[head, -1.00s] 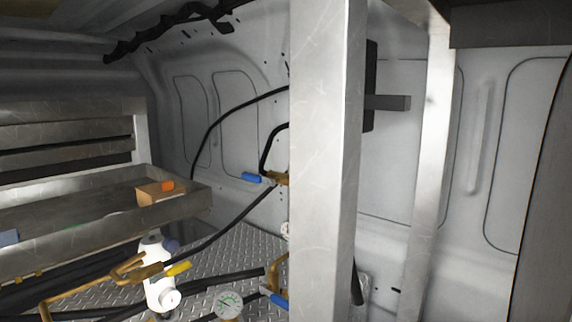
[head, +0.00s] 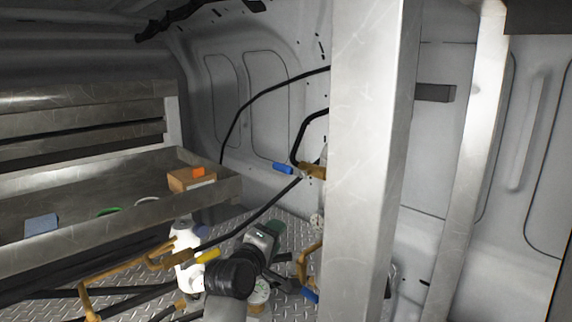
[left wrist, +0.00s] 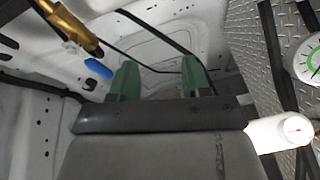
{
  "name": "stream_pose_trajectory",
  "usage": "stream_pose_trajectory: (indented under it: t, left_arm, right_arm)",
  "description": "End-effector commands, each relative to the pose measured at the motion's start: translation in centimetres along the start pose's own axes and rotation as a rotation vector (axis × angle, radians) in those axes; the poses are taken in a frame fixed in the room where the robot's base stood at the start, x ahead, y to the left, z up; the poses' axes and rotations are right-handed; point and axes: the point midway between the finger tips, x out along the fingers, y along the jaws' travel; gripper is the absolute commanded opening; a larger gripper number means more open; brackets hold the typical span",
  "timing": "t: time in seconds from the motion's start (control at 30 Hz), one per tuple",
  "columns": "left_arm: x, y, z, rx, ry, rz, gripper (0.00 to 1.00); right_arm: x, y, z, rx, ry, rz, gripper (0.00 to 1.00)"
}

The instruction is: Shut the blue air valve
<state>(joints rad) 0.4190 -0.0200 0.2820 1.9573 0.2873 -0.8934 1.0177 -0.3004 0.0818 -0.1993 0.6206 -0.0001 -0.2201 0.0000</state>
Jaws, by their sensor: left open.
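A blue valve handle (head: 283,168) sticks out to the left of a brass valve body (head: 312,172) near the rear wall, beside a metal post. In the left wrist view the blue handle (left wrist: 98,69) and brass body (left wrist: 70,22) are at upper left, left of my fingers. A second blue handle (head: 310,296) shows lower, by the post's foot; I cannot tell its body well. My left gripper (head: 274,231) has green fingertips and sits below the upper blue handle, apart from it. In the left wrist view the left gripper (left wrist: 160,74) is open and empty. My right gripper is not in view.
The metal post (head: 370,150) covers part of the valve area. A yellow handle (head: 207,256) and white fitting (head: 184,246) stand left of my arm. A gauge (left wrist: 306,62) is at right in the wrist view. A shelf (head: 215,187) holds a cardboard box (head: 190,179). Black hoses cross the area.

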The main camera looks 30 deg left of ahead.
Motion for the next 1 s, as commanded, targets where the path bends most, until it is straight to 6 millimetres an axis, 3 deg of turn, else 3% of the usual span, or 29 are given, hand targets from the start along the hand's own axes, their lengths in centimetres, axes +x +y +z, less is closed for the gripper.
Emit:
stream_pose_trajectory:
  t: [0.03,0.1,0.23,0.43,0.8,1.0]
  left_arm:
    - [0.2,3.3,-1.5,-0.081,0.025,0.070,0.47]
    - [0.1,6.1,-3.0,-0.175,0.046,0.143,0.47]
    - [-0.1,9.0,-4.5,-0.276,0.060,0.220,0.47]
    - [1.1,10.0,-5.0,-0.299,0.062,0.235,0.47]
    - [7.2,11.5,-5.6,-0.295,0.062,0.233,0.47]
    - [9.4,11.8,-5.7,-0.295,0.062,0.232,0.47]
  right_arm:
    - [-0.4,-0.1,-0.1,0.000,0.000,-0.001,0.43]
    - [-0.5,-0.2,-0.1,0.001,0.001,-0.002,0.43]
    - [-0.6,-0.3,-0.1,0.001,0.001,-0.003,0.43]
    - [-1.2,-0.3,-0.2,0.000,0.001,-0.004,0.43]
    - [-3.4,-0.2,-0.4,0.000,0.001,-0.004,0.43]
    - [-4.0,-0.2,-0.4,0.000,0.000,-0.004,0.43]
